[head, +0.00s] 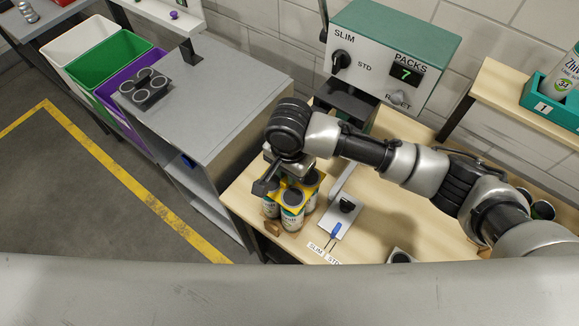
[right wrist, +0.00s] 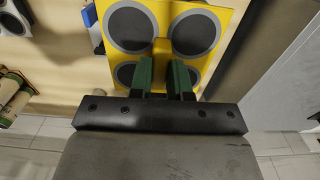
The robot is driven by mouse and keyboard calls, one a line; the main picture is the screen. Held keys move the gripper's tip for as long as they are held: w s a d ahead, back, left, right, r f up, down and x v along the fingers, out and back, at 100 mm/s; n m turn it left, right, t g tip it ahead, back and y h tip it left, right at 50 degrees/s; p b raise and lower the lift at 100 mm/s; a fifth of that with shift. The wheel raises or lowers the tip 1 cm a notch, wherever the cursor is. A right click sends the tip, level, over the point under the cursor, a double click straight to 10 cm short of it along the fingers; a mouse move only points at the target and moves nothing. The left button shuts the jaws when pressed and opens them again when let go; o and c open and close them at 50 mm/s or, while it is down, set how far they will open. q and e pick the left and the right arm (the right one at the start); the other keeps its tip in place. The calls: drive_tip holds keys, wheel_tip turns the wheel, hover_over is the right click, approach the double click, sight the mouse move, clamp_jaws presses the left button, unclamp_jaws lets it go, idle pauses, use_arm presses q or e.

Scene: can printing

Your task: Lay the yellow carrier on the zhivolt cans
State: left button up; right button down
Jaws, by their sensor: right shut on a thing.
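The yellow carrier (head: 307,186) lies flat over the tops of a cluster of white-labelled cans (head: 292,219) near the left end of the wooden bench. Whether it rests fully on them is hard to tell. In the right wrist view the carrier (right wrist: 218,62) shows dark round areas with grey rims and a raised yellow tab in its middle. My right gripper (right wrist: 163,65) is shut on that tab with its green fingers. In the head view this gripper (head: 277,182) is above the carrier and partly hides it. The cans' lettering is too small to read. My left gripper is out of view.
A switch plate (head: 339,215) with a black knob and blue lever stands right beside the cans. A green-topped control box (head: 393,55) reads PACKS 7. A grey cabinet (head: 215,90) bears a dark four-ring piece (head: 145,90). A teal tray (head: 550,103) is at the right.

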drive_tip(key=shift+f, duration=0.4)
drive_tip(key=c, duration=1)
unclamp_jaws()
drive_tip(key=shift+r, duration=0.1)
drive_tip(key=shift+r+b, duration=1.1)
drive_tip(key=shift+r, duration=4.25)
